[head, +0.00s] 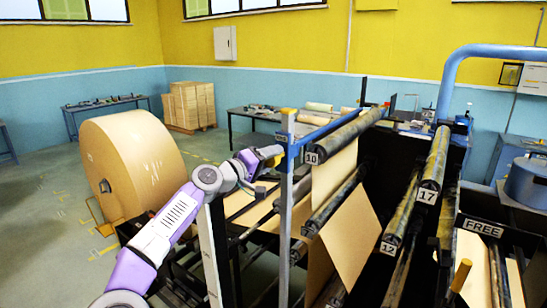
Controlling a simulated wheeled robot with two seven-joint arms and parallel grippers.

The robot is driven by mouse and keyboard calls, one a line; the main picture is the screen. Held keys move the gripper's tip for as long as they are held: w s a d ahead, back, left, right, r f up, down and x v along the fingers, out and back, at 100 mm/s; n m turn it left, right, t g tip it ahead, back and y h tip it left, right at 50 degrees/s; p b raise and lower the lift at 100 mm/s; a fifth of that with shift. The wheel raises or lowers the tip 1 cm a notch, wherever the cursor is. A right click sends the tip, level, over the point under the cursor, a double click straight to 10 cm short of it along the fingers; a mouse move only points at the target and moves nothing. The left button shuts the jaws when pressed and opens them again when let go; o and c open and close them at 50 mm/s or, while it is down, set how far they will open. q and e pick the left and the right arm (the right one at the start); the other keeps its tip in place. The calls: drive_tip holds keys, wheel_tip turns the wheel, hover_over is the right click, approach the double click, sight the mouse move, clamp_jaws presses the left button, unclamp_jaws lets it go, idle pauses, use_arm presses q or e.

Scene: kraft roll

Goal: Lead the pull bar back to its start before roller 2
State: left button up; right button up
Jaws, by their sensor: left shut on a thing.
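My left gripper (279,157) is at the upper end of my purple arm, beside the upright post left of roller 10. It is shut on the near end of a blue bar, which I take for the pull bar (313,136). The bar slants away to the upper right beside roller 10 (345,135). The fingertips are small and partly hidden by the post. Brown kraft paper (333,178) hangs below roller 10 and slants down between the lower rollers. I see no label for roller 2. My right gripper is not in view.
A grey upright post (286,215) stands close to the gripper. A large kraft roll (133,165) stands at left. Open floor lies around it.

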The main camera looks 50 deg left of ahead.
use_arm(q)
wheel_tip(320, 180, down, 13)
drive_tip(key=b, duration=1)
drive_tip(key=shift+s+a+r, duration=0.15)
drive_tip(key=shift+a+r, duration=0.05)
drive_tip(key=shift+a, duration=0.25)
wheel_tip(320, 180, down, 22)
drive_tip(key=d+b, duration=0.1)
drive_tip(key=b, duration=2)
drive_tip(key=shift+w, duration=0.2)
drive_tip(key=shift+d, duration=0.1)
